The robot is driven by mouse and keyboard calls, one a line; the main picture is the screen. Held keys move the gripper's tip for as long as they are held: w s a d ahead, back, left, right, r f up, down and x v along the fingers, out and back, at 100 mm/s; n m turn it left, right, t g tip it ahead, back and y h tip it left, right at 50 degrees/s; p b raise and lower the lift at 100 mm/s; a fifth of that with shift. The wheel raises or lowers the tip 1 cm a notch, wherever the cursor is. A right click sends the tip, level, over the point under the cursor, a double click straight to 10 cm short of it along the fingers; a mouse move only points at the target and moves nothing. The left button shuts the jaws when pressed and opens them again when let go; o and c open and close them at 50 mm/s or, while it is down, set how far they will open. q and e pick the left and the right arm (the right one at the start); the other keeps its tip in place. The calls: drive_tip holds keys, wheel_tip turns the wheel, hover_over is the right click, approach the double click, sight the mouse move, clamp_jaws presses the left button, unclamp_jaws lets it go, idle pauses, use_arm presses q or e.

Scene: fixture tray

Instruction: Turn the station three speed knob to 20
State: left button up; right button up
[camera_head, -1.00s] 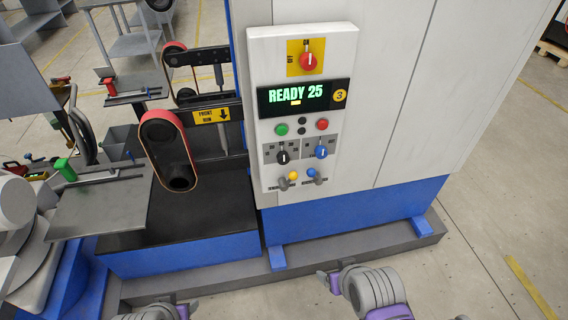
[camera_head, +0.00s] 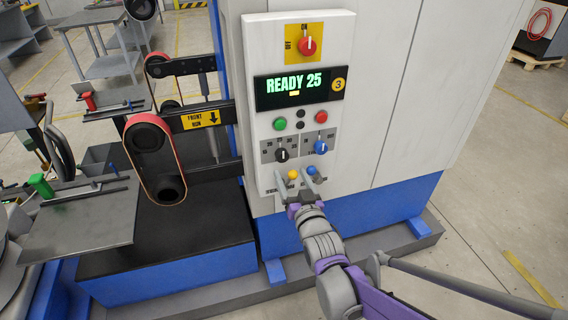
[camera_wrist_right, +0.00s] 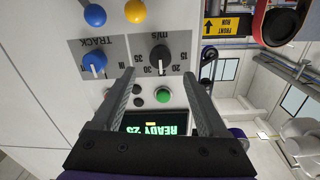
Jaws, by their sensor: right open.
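The station three panel (camera_head: 343,60) stands upright, with a yellow disc marked 3 and a display (camera_head: 303,88) reading READY 25. The black speed knob (camera_head: 281,154) is at the panel's lower left. My right gripper (camera_head: 294,187) is low in front of the panel, below the knob. In the wrist view, its open, empty fingers (camera_wrist_right: 157,77) frame the knob from a distance, apart from it. My left gripper is out of view.
A blue TRACK knob (camera_head: 320,147) sits right of the speed knob. Green (camera_head: 280,124) and red (camera_head: 321,117) buttons are above. Yellow (camera_head: 292,174) and blue (camera_head: 311,170) balls are below, near my gripper. A belt arm (camera_head: 155,158) stands left of the panel.

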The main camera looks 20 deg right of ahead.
sight(283, 158)
drive_tip(key=w, duration=0.6)
drive_tip(key=shift+w, duration=0.3)
clamp_jaws()
drive_tip(key=shift+n, duration=0.3)
drive_tip(key=n, duration=0.3)
drive_tip(key=shift+n, duration=2.1)
